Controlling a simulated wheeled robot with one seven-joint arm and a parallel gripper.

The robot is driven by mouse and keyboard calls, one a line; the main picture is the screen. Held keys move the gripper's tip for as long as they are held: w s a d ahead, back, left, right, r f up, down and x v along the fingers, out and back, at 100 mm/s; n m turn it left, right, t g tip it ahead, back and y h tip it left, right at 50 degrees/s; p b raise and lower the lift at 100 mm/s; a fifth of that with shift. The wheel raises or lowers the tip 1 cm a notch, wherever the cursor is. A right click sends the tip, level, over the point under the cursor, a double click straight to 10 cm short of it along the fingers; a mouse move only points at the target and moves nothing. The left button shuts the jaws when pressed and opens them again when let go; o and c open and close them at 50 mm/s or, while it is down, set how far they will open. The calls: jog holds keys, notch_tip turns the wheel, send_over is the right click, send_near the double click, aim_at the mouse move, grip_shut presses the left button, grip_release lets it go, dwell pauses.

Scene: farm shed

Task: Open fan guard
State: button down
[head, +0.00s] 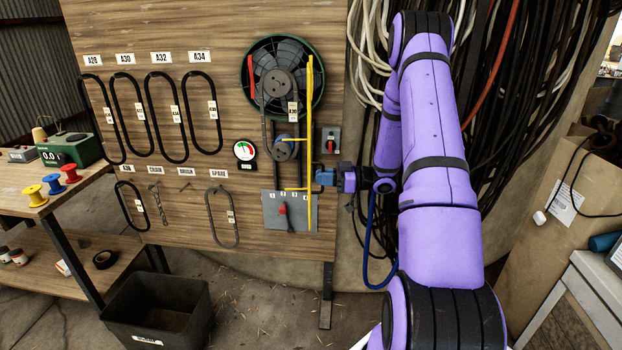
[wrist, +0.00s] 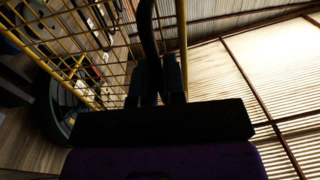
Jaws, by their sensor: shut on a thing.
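The fan guard (head: 309,140) is a yellow frame, seen nearly edge-on in the head view. It stands out from the board at the right side of the fan, so the fan and belt show uncovered to its left. In the wrist view its yellow wire mesh (wrist: 105,45) fills the upper left. My gripper (head: 321,178) is at the lower part of the guard. In the wrist view my gripper (wrist: 160,82) is shut on a dark bar, which looks like the guard's handle; the exact contact is dark.
The green-rimmed fan (head: 283,50), a lower pulley (head: 283,151) and a red-handled switch (head: 330,140) are on the wooden board (head: 215,110). Cables (head: 362,60) hang at the right. A black bin (head: 158,308) and a workbench (head: 35,195) are at the left.

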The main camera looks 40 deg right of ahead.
jog(key=shift+s+d, duration=0.2)
jog(key=shift+d, duration=0.35)
jog(key=shift+s+d, duration=0.15)
jog(key=shift+d, duration=0.35)
jog(key=c, duration=1.5)
grip_release()
jog(key=shift+c, duration=0.2)
jog(key=shift+d, duration=0.1)
jog(key=v, duration=1)
jog(key=shift+s+d, duration=0.2)
